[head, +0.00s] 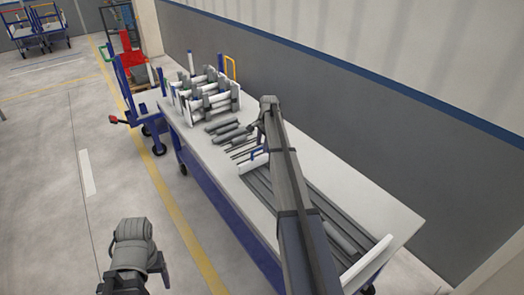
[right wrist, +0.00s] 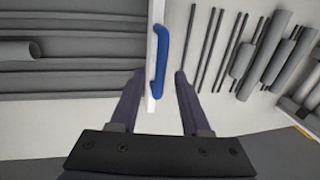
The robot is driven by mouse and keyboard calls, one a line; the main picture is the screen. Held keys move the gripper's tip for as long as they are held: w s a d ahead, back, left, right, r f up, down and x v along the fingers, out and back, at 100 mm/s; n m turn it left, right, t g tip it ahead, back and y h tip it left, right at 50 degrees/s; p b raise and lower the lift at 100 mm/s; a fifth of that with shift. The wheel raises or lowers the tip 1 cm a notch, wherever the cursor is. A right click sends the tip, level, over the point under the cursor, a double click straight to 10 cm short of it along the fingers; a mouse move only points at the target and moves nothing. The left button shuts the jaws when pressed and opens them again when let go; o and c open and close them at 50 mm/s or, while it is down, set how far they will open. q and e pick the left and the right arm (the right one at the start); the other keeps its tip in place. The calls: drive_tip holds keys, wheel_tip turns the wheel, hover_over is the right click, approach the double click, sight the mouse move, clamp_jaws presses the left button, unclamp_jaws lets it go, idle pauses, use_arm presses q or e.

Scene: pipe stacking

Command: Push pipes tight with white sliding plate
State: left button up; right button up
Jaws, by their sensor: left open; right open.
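The white sliding plate (head: 250,164) stands upright at the far end of the long grey pipes (head: 262,188), with a blue handle (head: 258,153) on it. My right gripper (head: 262,138) is open at this plate. In the right wrist view my right gripper (right wrist: 160,74) has one finger on each side of the plate (right wrist: 152,85) and its blue handle (right wrist: 163,50). A gap shows between the fingers and the handle. The long pipes (right wrist: 70,80) lie left of the plate there. My left gripper (head: 128,270) is low at the left, off the table; its fingers are hard to make out.
The white table (head: 215,165) also bears thin rods (head: 240,150), short grey pipes (head: 224,127) and a rack of pipes (head: 205,95) farther back. A white end wall (head: 370,262) closes the near end of the long pipes. A cart (head: 130,85) stands beyond the table.

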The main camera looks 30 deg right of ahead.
drive_tip(key=shift+f, duration=0.1)
drive_tip(key=shift+c, duration=0.4)
clamp_jaws()
